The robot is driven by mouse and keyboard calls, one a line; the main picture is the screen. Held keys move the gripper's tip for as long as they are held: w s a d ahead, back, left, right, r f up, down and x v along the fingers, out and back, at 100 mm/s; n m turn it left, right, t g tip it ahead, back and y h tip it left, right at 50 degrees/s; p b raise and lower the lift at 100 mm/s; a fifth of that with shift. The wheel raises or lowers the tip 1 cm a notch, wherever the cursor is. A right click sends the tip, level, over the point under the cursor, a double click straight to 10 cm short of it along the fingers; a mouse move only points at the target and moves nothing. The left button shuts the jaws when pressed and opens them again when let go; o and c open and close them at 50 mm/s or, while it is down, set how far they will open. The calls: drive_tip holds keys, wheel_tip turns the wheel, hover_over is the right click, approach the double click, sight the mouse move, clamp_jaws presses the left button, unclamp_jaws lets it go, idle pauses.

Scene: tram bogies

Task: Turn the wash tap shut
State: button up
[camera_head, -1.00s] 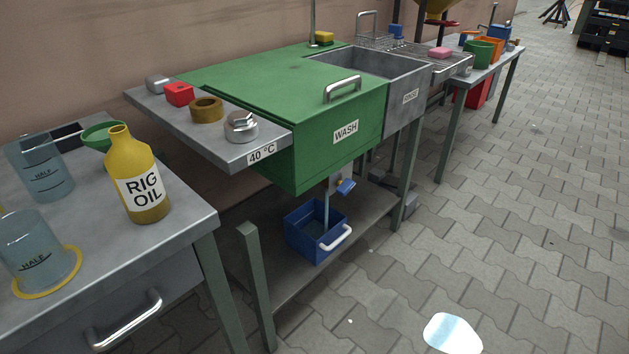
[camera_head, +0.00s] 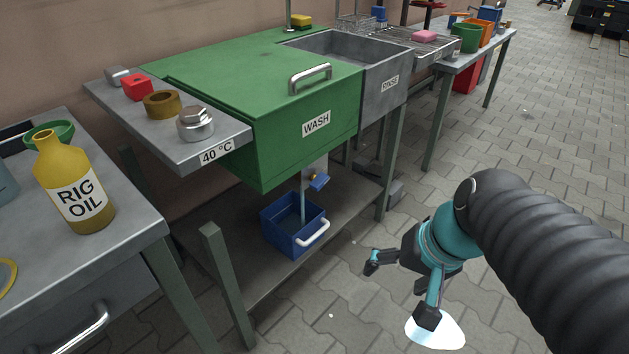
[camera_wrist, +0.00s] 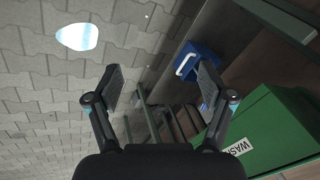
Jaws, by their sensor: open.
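The wash tap (camera_head: 319,181) is a small tap with a blue handle under the green WASH basin (camera_head: 290,150). A pale stream runs from it down into a blue bin (camera_head: 281,240) with a white handle, on the lower shelf. My gripper (camera_head: 399,290) is open and empty, in front of the bench and right of the bin, over the paved floor. In the wrist view my two fingers (camera_wrist: 163,85) are spread apart, with the blue bin (camera_wrist: 207,58) beyond them. I cannot make out the tap in the wrist view.
The grey RINSE basin (camera_head: 388,93) adjoins on the right. A bench leg (camera_head: 226,285) stands left of the bin. A table with a yellow RIG OIL bottle (camera_head: 75,190) is at the left. A shiny puddle (camera_head: 452,333) lies on the floor. The floor in front is otherwise clear.

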drive_tip(key=w+a+f+m+g+y, duration=0.2)
drive_tip(key=w+a+f+m+y, duration=0.1)
drive_tip(key=w+a+m+y, duration=0.25)
drive_tip(key=m+t+y, duration=0.6)
drive_tip(key=m+t, duration=0.4)
drive_tip(key=m, duration=0.5)
approach(324, 183)
drive_tip(key=p+x, duration=0.1)
drive_tip(key=x, duration=1)
drive_tip(key=shift+s, duration=0.1)
